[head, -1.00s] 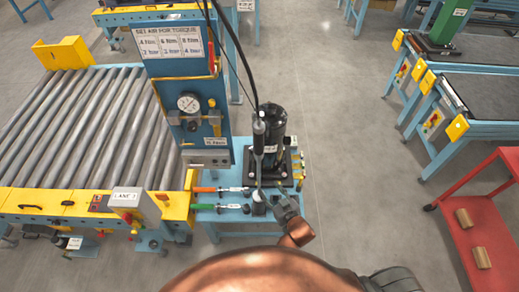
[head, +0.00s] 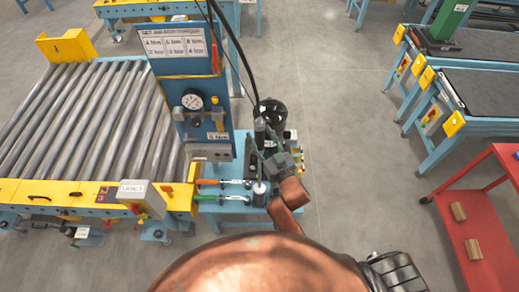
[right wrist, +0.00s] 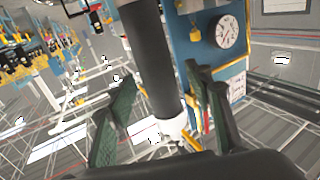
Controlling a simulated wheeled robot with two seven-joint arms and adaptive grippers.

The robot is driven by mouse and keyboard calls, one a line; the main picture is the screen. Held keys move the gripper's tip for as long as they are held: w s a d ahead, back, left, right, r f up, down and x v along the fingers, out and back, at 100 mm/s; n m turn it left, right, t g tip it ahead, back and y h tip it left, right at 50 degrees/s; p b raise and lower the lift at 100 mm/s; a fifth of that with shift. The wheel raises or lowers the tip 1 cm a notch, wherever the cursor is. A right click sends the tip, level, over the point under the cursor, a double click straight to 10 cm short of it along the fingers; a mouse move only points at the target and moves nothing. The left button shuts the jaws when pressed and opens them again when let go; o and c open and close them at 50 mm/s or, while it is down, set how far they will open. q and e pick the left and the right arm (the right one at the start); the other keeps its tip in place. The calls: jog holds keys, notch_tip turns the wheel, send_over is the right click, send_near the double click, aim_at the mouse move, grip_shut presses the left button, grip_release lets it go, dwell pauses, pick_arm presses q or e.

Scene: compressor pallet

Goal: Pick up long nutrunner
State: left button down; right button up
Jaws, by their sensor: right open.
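The long nutrunner (head: 260,131) stands upright on the small blue bench beside the torque panel, with a dark cable or hose rising above it. Its lower end meets a small cup-like holder (head: 260,188). My right gripper (head: 270,160) is at the nutrunner's mid-height in the head view and hides part of it. In the right wrist view, the nutrunner's dark body (right wrist: 150,60) and a pale section below it pass between the two open fingers (right wrist: 160,108). I cannot tell whether either finger touches it. My left gripper is not in view.
Orange- and green-handled tools (head: 208,182) lie to the left. The blue torque panel (head: 190,75) and roller conveyor (head: 85,125) are farther left. Open floor lies right, before a red cart (head: 470,215).

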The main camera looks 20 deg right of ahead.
jog(key=shift+w+a, duration=0.1)
jog(key=shift+w, duration=0.5)
jog(key=shift+s, duration=0.1)
jog(key=shift+c, duration=0.7)
grip_shut()
jog(key=shift+r, duration=0.25)
